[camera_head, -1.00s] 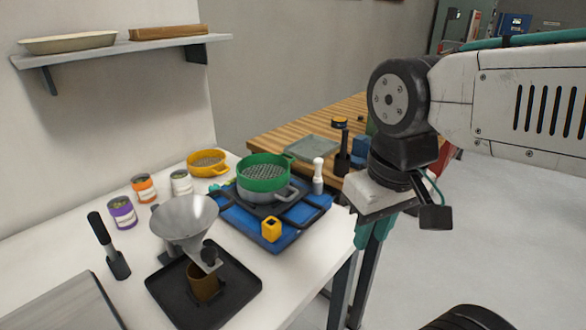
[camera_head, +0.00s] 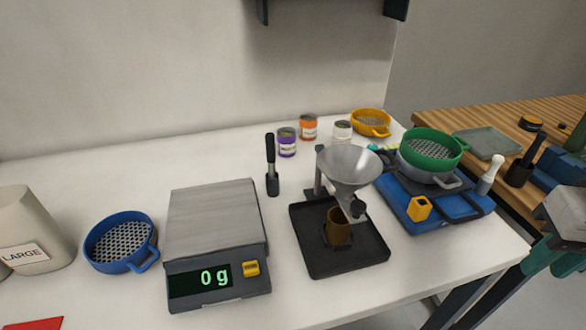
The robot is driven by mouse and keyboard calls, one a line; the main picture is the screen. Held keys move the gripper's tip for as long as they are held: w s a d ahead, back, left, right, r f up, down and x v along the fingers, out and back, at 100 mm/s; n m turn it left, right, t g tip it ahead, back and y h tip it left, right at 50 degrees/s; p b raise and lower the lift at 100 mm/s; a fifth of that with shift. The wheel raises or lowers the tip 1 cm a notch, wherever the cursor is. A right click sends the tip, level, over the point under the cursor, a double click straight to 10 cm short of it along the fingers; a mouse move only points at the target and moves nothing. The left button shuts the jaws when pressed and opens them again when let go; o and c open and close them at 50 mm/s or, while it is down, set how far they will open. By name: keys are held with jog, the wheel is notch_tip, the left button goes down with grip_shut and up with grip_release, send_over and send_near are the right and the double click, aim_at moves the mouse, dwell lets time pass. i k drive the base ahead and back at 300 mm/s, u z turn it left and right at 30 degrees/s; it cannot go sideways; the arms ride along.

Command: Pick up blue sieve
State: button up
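The blue sieve (camera_head: 122,243) is a round, shallow pan with a mesh bottom. It lies mesh side visible on the white table, left of the scale, with its loop handle pointing toward the front right. It is empty, and nothing covers it. My gripper is not in view, so its opening and whether it holds anything are hidden.
A scale (camera_head: 219,274) reading 0 g stands close right of the sieve, and a container marked LARGE (camera_head: 25,225) stands left. A funnel stand (camera_head: 349,170), green sieve (camera_head: 433,147) and yellow sieve (camera_head: 371,120) are farther right. A shelf hangs above.

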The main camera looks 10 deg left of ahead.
aim_at(120, 242)
jog(key=z, duration=1.4)
jog(key=k, duration=0.75)
jog(key=u, duration=1.75)
